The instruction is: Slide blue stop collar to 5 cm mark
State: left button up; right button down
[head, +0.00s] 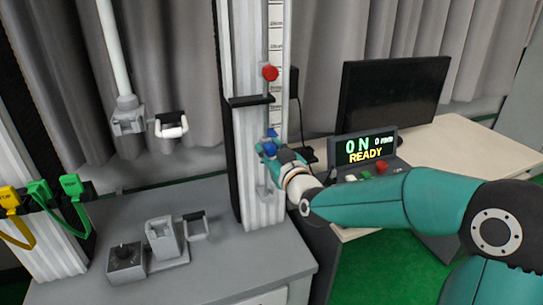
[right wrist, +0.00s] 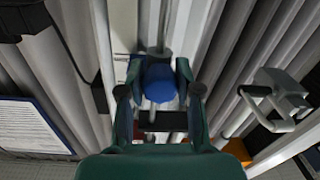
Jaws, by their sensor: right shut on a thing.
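The blue stop collar (head: 269,147) sits low on the drop tower's column (head: 242,110), beside the scale strip (head: 276,40). My right gripper (head: 267,150) is at the collar in the head view. In the right wrist view my right gripper (right wrist: 158,95) has its fingers on both sides of the blue knob (right wrist: 159,84) and is shut on it. A red knob (head: 270,73) sits higher on the same column, above a black bracket (head: 250,100). The scale marks are too small to read. My left gripper is not in view.
A console (head: 366,150) reading "0 N" and "READY" and a dark monitor (head: 393,95) stand on the right desk. A grey fixture (head: 163,240) stands on the bench at lower left. Yellow (head: 9,198) and green (head: 72,185) tagged straps hang at far left.

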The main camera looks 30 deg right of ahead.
aim_at(270, 144)
notch_tip(270, 144, up, 5)
jog(key=shift+f+p, duration=0.1)
jog(key=shift+p, duration=0.35)
jog(key=c, duration=0.8)
grip_release()
jog(key=shift+f, duration=0.1)
jog(key=shift+o, duration=0.2)
jog(key=s+a, duration=0.2)
jog(key=s, duration=0.9)
jog(key=shift+s+a, duration=0.15)
jog(key=shift+s, duration=0.2)
jog(key=shift+f, duration=0.1)
